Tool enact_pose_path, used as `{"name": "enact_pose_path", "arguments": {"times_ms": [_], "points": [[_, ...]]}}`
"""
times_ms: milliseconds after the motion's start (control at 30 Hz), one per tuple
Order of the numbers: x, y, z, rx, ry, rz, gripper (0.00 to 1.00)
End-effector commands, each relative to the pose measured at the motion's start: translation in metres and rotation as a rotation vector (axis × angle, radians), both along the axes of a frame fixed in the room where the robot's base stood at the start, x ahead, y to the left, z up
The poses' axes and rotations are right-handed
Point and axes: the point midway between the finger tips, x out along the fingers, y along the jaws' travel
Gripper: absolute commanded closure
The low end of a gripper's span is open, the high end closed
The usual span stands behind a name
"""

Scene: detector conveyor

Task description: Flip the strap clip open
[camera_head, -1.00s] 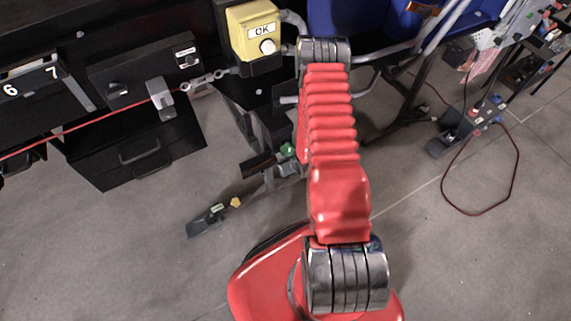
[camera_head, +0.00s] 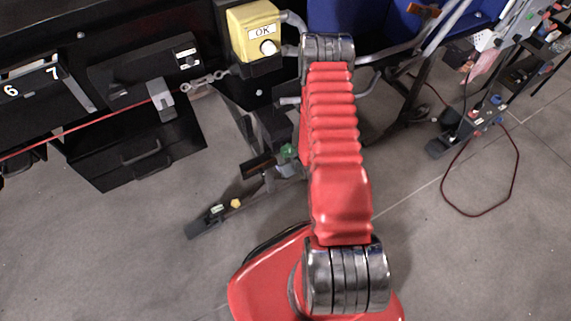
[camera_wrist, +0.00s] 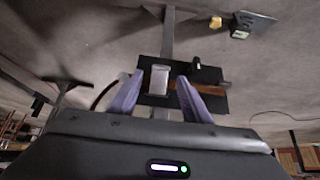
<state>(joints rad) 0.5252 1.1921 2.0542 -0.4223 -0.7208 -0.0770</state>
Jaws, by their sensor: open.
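In the wrist view, a pale grey upright piece (camera_wrist: 159,82), which looks like the strap clip, stands on a black plate (camera_wrist: 212,77). My gripper (camera_wrist: 160,76) has its two purple fingers spread, one to each side of this piece in the picture. I see a gap on each side and cannot tell how far off the piece is in depth. Whether the clip is shut or flipped up is too small to tell. In the head view my red arm hides the gripper and this piece.
A yellow OK button box (camera_head: 254,35) is on the black conveyor side, left of my arm. A red cord (camera_head: 90,125) runs along it through a grey bracket (camera_head: 160,97). A stand's foot (camera_head: 208,221) is on the floor. Open floor lies at the lower left and right.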

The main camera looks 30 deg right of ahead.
Motion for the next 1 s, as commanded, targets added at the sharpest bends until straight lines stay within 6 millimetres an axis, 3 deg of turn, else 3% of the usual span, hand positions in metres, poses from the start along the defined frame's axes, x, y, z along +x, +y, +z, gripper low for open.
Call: {"name": "enact_pose_path", "arguments": {"times_ms": [600,1000], "points": [[-0.104,0.005,-0.002,0.004,0.005,-0.003,0.56],[-0.116,0.006,-0.001,0.001,0.002,0.000,0.56]]}}
